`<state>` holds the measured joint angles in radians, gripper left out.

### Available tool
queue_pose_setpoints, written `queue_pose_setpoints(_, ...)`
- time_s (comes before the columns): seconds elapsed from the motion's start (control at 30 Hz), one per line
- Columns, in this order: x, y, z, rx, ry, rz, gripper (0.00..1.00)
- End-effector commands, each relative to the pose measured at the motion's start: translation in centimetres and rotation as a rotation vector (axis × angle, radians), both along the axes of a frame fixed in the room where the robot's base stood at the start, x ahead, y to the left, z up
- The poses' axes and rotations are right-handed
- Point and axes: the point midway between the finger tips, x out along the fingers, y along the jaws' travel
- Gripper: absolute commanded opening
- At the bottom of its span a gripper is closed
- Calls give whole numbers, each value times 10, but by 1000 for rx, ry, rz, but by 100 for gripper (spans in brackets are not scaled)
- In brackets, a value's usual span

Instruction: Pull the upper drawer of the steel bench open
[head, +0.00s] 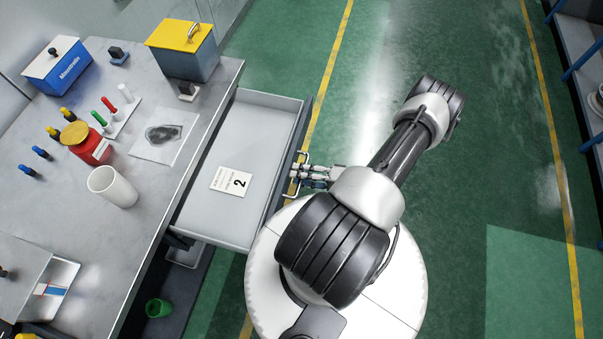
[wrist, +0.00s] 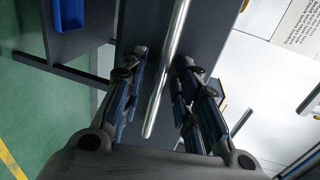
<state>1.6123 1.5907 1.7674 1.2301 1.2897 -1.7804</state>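The steel bench (head: 70,212) is at the left of the head view. A grey drawer (head: 215,207) just under its worktop stands well out from the bench, with its inside visible. A white card marked 2 (head: 232,181) lies in it. The bar handle (head: 292,188) is on the drawer's dark front. My gripper (head: 303,172) is at this handle. In the wrist view, the bar (wrist: 172,65) runs between the two fingers of my gripper (wrist: 158,88), with a visible gap on each side. The fingers are open around it.
A yellow-lidded box (head: 182,58), a blue and white box (head: 58,66), a red container (head: 88,146) and a white cup (head: 112,186) stand on the bench. A green cup (head: 158,308) is lower down. Green floor (head: 465,190) to the right is clear up to a shelf (head: 580,60).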

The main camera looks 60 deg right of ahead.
Motion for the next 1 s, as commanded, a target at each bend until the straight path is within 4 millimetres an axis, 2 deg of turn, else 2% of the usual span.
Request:
queue_pose_setpoints(0.17, -19, -9, 4, -4, 1, -5, 29)
queue_pose_setpoints(0.4, -67, -26, 15, -4, 0, -6, 29)
queue_pose_setpoints(0.6, -97, -37, 22, -3, 0, -4, 29)
queue_pose_setpoints(0.77, -108, -40, 24, -3, 0, -2, 29)
queue_pose_setpoints(1.0, -110, -41, 24, 0, 0, -1, 29)
